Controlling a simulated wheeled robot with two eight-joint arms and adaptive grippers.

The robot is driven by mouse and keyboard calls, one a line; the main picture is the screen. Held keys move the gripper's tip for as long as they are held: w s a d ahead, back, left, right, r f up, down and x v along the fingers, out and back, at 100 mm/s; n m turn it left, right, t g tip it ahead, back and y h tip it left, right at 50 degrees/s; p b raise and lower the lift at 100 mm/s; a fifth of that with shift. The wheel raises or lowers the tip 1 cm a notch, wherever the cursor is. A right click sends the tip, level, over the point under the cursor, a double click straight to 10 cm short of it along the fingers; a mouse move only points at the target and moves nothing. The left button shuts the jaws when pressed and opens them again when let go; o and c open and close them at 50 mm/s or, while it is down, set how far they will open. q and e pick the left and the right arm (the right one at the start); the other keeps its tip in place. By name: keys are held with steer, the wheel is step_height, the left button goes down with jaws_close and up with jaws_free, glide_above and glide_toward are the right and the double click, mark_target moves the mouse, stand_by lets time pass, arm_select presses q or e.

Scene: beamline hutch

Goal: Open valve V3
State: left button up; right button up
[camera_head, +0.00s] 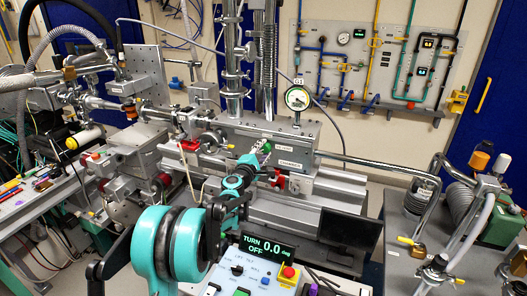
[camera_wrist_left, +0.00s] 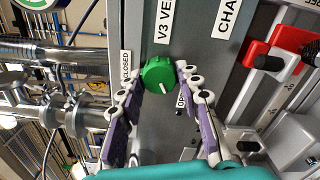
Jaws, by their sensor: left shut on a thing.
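The green knob of valve V3 (camera_wrist_left: 157,75) sits on a grey panel in the left wrist view, under a label starting "V3 VE". A CLOSED label (camera_wrist_left: 125,70) is to its left and a partly hidden OPEN label (camera_wrist_left: 181,99) to its lower right. A white mark on the knob points down and slightly right. My left gripper (camera_wrist_left: 158,82) has its purple-padded fingers on either side of the knob, shut on it. In the head view my left gripper (camera_head: 255,157) reaches the front of the grey chamber and mostly hides the knob. My right gripper is not in view.
A round gauge (camera_head: 297,98) stands above the chamber. Red clamps (camera_wrist_left: 285,47) sit to the right of the knob. A dark monitor (camera_head: 342,238) and a pump cart (camera_head: 400,215) are at the right.

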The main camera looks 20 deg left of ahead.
arm_select(q)
steer(key=o, duration=1.1)
steer(key=shift+o, duration=0.2)
steer(key=shift+s, duration=0.15)
steer(key=s, duration=1.1)
steer(key=shift+s+d, duration=0.3)
steer(key=shift+s, duration=0.1)
